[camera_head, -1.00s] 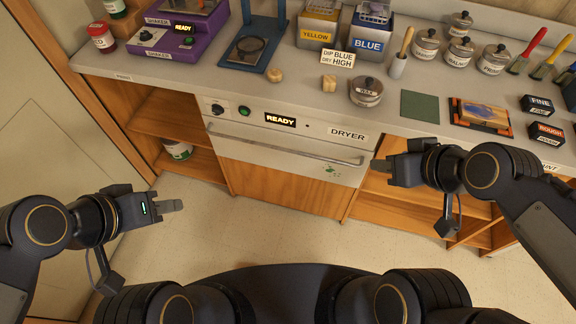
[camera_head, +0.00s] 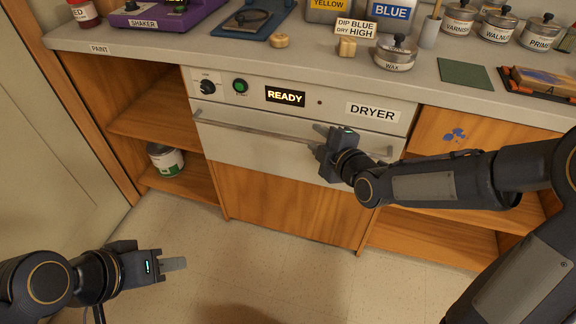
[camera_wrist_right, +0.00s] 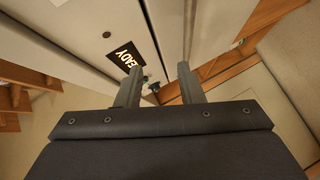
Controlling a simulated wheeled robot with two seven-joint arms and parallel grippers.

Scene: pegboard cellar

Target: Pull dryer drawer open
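The dryer drawer (camera_head: 255,144) is a white panel in the bench front, below a control strip with a lit READY display (camera_head: 285,96) and a DRYER label. It looks shut. Its long bar handle (camera_head: 245,127) runs across the top of the panel. My right gripper (camera_head: 320,140) is at the right part of the handle and hides some of it. In the right wrist view its two fingers (camera_wrist_right: 159,85) are apart, and the handle (camera_wrist_right: 188,30) runs up to the right finger; I cannot tell whether it lies between them. My left gripper (camera_head: 172,264) is low at left, away from the drawer.
The benchtop above holds a wax jar (camera_head: 395,53), a green pad (camera_head: 465,73) and a wooden block (camera_head: 347,46). Open shelves flank the drawer; a paint can (camera_head: 165,160) stands on the left one. The floor in front is clear.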

